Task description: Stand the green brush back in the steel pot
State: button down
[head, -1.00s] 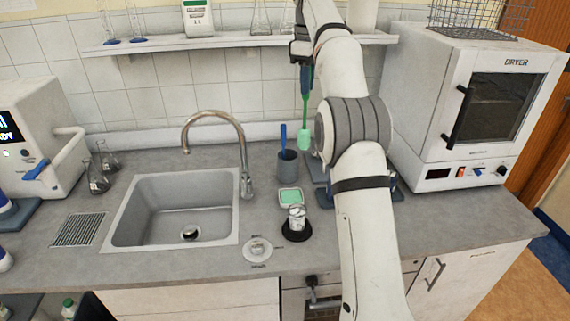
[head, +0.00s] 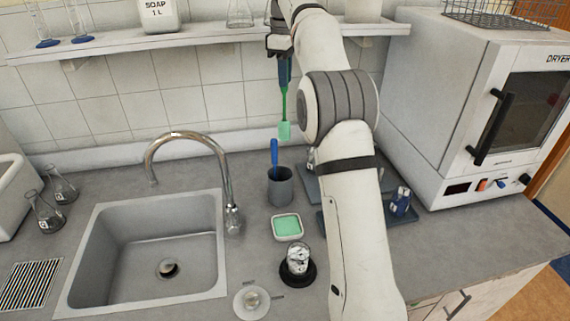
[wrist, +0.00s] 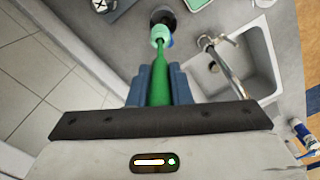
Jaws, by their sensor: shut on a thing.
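The green brush (head: 284,106) hangs upright, head down, from my gripper (head: 284,72), which is shut on its handle. The grey steel pot (head: 281,188) stands on the counter below, and the pale green brush head appears above and slightly right of its mouth, apart from it. A blue-handled brush (head: 274,158) stands in the pot. In the wrist view the green brush (wrist: 158,88) runs between the blue fingers of my gripper (wrist: 160,78). The pot (wrist: 163,17) shows beyond the brush head, which partly covers it.
The sink (head: 150,245) and its curved tap (head: 190,140) are left of the pot. A green sponge in a dish (head: 287,226) and a glass vessel on a black base (head: 297,262) are in front. A wall shelf (head: 185,36) runs behind; the dryer (head: 480,110) is at right.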

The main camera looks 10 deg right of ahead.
notch_tip(320, 180, down, 23)
jog(key=shift+f+p, duration=0.15)
jog(key=shift+p, duration=0.3)
jog(key=shift+d+f, duration=0.1)
jog(key=c, duration=1.8)
grip_release()
jog(key=shift+f, duration=0.1)
jog(key=o, duration=0.5)
